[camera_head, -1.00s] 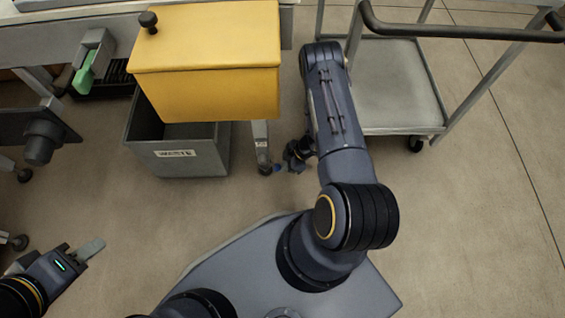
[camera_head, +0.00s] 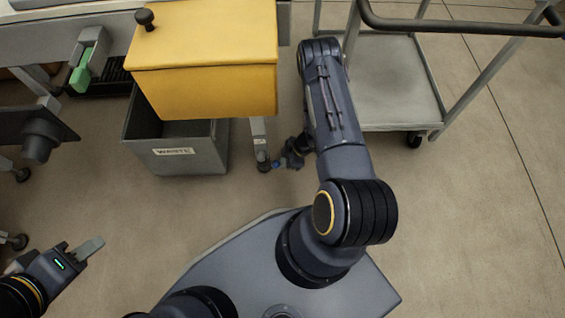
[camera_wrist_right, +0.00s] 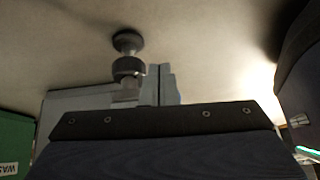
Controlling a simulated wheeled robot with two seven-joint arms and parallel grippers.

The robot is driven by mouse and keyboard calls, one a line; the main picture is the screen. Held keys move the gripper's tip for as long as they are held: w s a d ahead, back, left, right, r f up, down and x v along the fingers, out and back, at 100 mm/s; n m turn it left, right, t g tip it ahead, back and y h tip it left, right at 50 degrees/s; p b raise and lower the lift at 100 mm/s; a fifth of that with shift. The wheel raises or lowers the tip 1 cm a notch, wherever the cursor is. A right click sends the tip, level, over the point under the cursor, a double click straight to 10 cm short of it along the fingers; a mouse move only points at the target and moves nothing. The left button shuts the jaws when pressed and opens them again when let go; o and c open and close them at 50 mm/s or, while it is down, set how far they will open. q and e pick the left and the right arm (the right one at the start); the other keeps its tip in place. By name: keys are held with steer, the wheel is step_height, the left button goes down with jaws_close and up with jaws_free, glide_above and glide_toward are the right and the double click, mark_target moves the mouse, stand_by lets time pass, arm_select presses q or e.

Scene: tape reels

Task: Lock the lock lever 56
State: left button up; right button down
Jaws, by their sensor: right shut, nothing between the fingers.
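A grey leg (camera_head: 258,130) stands right of the waste bin, with a small pale label whose number I cannot read. A small blue part (camera_head: 277,163) shows low beside its dark foot and may be the lock lever; I cannot be sure. My right gripper (camera_head: 285,162) is beside this blue part, partly hidden by my arm; touching or apart is unclear. In the right wrist view its two grey fingers (camera_wrist_right: 161,84) are together and empty, near a dark round foot (camera_wrist_right: 129,67). My left gripper (camera_head: 76,248) is at the lower left, away from the leg.
A yellow box (camera_head: 205,85) overhangs the grey waste bin (camera_head: 180,160), left of the leg. A grey cart (camera_head: 395,95) with a black handle stands to the right. A green-handled part (camera_head: 85,70) is at the upper left. Floor is free in front of the bin.

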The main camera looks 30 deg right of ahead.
steer(key=p+v, duration=0.3)
steer(key=v, duration=0.4)
steer(key=shift+d+r, duration=0.2)
steer(key=shift+r, duration=0.1)
steer(key=shift+s, duration=0.1)
